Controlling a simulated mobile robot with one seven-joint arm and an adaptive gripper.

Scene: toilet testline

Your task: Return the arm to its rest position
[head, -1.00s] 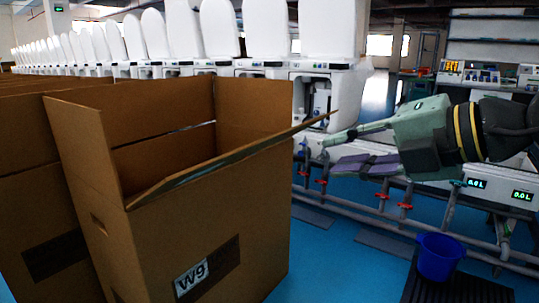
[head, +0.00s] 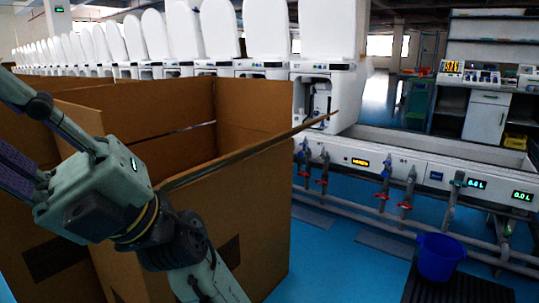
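My arm reaches up from the bottom of the head view, crossing in front of the open cardboard box (head: 255,210). My gripper (head: 18,132) is at the left edge, pointing up and left. Its fingers are spread apart, with their tips at or past the picture edge. Nothing shows held between the visible parts of the fingers. Whether the arm touches the box cannot be told.
A row of white toilets (head: 328,35) stands behind the boxes. At right, a test bench (head: 400,170) carries pipes and red-handled valves. A blue bucket (head: 438,257) stands on a dark mat. The blue floor (head: 325,265) between box and bucket is clear.

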